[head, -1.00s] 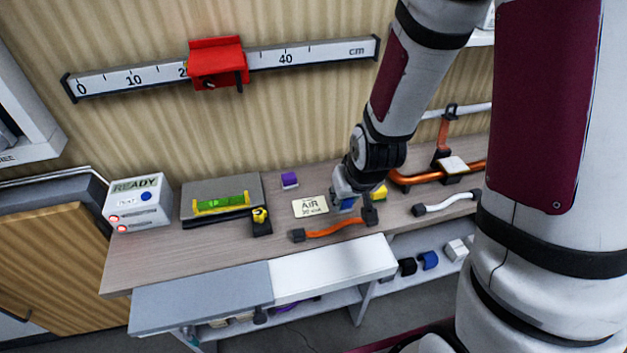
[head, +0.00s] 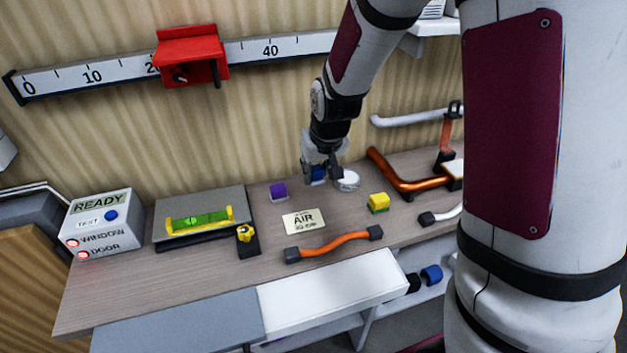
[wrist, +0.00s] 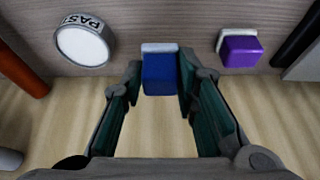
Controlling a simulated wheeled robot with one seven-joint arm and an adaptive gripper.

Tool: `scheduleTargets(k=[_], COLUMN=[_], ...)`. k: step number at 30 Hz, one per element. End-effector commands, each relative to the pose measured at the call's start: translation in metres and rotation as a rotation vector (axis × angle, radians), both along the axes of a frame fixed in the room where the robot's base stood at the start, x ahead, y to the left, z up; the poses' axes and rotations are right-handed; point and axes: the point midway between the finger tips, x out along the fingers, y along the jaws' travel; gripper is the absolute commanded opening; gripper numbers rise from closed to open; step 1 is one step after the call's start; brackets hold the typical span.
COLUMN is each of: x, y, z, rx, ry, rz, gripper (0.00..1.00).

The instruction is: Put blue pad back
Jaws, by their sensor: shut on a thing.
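The blue pad (wrist: 160,72) is a small blue block with a pale layer along one side. My gripper (wrist: 161,80) is shut on it, one finger at each side, in the wrist view. In the head view my gripper (head: 318,172) is at the back of the bench near the wall, and part of the blue pad (head: 318,175) shows between the fingers. I cannot tell whether the pad touches the bench top.
A purple pad (head: 278,191) stands left of my gripper, and a round white tin (head: 347,181) stands close on its right. A yellow-green pad (head: 378,202), an AIR card (head: 304,221) and an orange hose (head: 334,242) lie nearer the front. A copper pipe (head: 405,180) is farther right.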

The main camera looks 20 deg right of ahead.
Motion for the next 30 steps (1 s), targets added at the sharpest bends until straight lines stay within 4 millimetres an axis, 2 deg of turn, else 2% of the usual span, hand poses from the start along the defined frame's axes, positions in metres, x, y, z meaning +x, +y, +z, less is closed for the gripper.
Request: scheduleTargets(k=[5,13,26,27,29,30], x=[0.012,0.012,0.011,0.011,0.011,0.011], y=[0.000,0.000,0.000,0.000,0.000,0.000], z=[-0.002,-0.035,-0.039,-0.039,-0.039,-0.039], rx=[0.000,0.000,0.000,0.000,0.000,0.000], ry=[-0.001,0.001,0.000,0.000,0.000,0.000], rz=[0.000,0.000,0.000,0.000,0.000,0.000], gripper=[0.01,0.01,0.01,0.32,0.46,0.48])
